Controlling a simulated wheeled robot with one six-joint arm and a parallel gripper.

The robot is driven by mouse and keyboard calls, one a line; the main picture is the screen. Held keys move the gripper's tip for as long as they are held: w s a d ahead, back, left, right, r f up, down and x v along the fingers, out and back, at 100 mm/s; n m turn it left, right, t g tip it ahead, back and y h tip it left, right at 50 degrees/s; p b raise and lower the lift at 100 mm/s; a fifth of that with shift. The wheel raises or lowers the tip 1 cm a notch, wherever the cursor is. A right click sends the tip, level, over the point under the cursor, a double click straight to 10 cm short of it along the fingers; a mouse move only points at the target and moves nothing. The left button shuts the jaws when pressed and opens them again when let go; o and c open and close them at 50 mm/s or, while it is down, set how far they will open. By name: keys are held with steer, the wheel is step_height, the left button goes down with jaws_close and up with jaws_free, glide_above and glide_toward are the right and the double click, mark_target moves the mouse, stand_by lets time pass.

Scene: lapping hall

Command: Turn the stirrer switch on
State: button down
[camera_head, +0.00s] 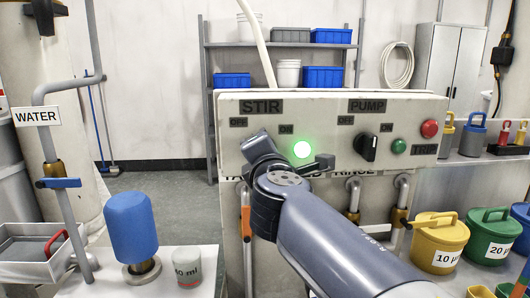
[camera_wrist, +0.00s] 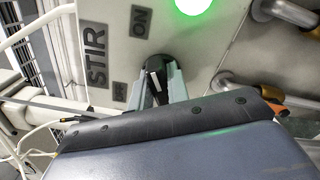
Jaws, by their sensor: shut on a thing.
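The control panel (camera_head: 225,142) has a STIR label (camera_head: 262,106), with OFF and ON marks below it. In the wrist view the dark stirrer switch knob (camera_wrist: 154,72) with a white mark sits beside the STIR, OFF and ON lettering. My gripper (camera_wrist: 157,88) is shut on this knob, a finger on each side. The knob's exact pointer angle is hard to read. In the head view my wrist hides the knob. A green lamp (camera_head: 302,149) is lit right beside it, and this lamp also glows in the wrist view (camera_wrist: 193,3).
On the same panel are the PUMP knob (camera_head: 367,147), a dim green button (camera_head: 398,146) and a red button (camera_head: 429,128). Pipes with brass valves (camera_head: 353,196) run below. A blue bottle (camera_head: 131,228) and a beaker (camera_head: 187,266) stand at left. Yellow and green pots (camera_head: 440,243) stand at right.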

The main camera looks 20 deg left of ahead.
steer(key=c, duration=1.4)
jaws_free()
steer(key=shift+o, duration=0.2)
steer(key=shift+s, duration=0.15)
steer(key=b+v, duration=0.1)
steer(key=v, duration=0.9)
steer(key=shift+s+d, duration=0.15)
steer(key=shift+s, duration=0.1)
steer(key=p+x, duration=0.1)
steer(key=x, duration=1)
steer(key=shift+d, duration=0.1)
steer(key=shift+s, duration=0.1)
